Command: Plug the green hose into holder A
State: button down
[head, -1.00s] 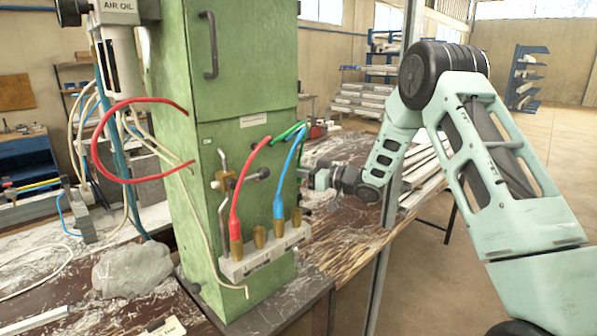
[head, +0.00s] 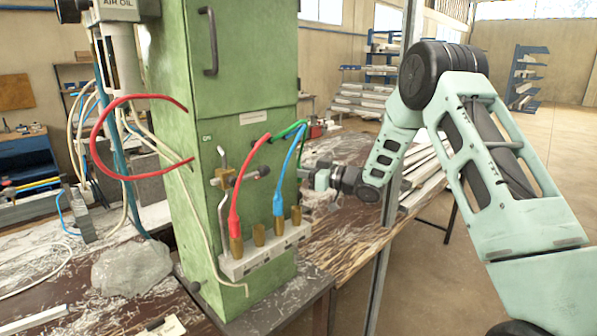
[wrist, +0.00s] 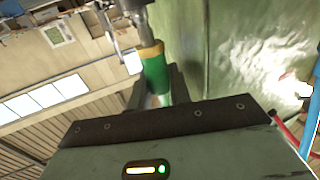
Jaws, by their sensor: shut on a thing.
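The green hose (head: 290,131) leaves the green cabinet front and passes behind the blue hose. In the wrist view its green end (wrist: 155,75), with a brass-coloured band, is between the fingers of my gripper (wrist: 157,88). My gripper is shut on it. In the head view my gripper (head: 307,178) is beside the cabinet's right edge, above and behind the right end of the holder block (head: 262,259). The block carries a row of brass sockets. The second socket (head: 259,235) and the rightmost socket (head: 296,216) are empty. The block's letters are too small to read.
The red hose (head: 235,202) stands in the leftmost socket and the blue hose (head: 280,190) in the third. A metal clamp (head: 224,180) with a black knob is left of the red hose. A grey stone (head: 131,268) lies left of the cabinet (head: 241,75).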

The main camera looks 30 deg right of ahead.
jog(key=shift+f+b, duration=1.2)
jog(key=shift+f, duration=0.15)
dwell(1.7)
jog(key=c, duration=1.2)
grip_release()
jog(key=v, duration=0.9)
dwell(0.7)
